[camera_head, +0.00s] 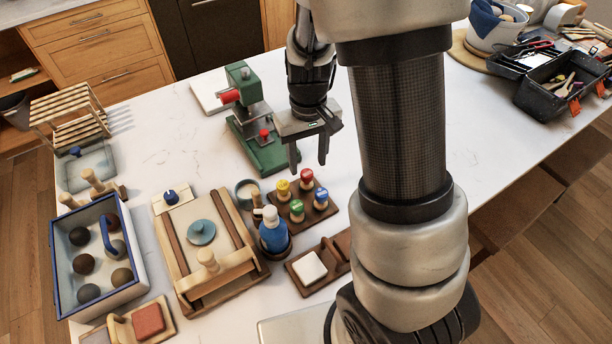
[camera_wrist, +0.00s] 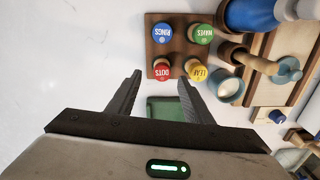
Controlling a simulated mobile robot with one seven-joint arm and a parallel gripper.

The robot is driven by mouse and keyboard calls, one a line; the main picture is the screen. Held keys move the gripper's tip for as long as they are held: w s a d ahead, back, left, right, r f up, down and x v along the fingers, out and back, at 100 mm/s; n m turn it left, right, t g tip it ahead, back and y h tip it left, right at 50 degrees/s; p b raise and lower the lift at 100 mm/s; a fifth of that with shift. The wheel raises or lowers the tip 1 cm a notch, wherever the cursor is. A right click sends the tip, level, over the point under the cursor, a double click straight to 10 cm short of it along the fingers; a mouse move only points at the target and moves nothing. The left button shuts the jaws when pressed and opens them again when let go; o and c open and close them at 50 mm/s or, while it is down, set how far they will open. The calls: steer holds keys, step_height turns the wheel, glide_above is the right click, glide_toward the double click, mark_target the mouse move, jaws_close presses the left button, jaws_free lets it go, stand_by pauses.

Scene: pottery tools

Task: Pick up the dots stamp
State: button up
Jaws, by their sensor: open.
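The dots stamp has a round red top lettered DOTS and stands upright in a dark wooden block. In the head view the red top (camera_head: 307,175) is at the back right of the block (camera_head: 321,212). In the wrist view the dots stamp (camera_wrist: 162,71) is at the block's near left corner, lined up between my fingertips. My gripper (camera_head: 308,163) is open and empty, pointing down behind the stamps and apart from them. In the wrist view my gripper (camera_wrist: 161,77) has its fingers spread wide.
Yellow leaf (camera_head: 283,187), green waves (camera_head: 297,207) and blue rings (camera_head: 321,196) stamps share the block. A blue bottle (camera_head: 273,234) stands left of it. A green press (camera_head: 258,138) stands behind left.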

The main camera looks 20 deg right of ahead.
mark_target(307, 173)
steer(key=shift+s+a+f, duration=0.1)
steer(key=shift+s+f, duration=0.05)
steer(key=shift+f, duration=1.25)
steer(key=shift+s+a+f, duration=0.1)
steer(key=shift+s+f, duration=0.05)
steer(key=shift+f, duration=1.2)
steer(key=shift+c, duration=0.4)
steer(key=c, duration=1)
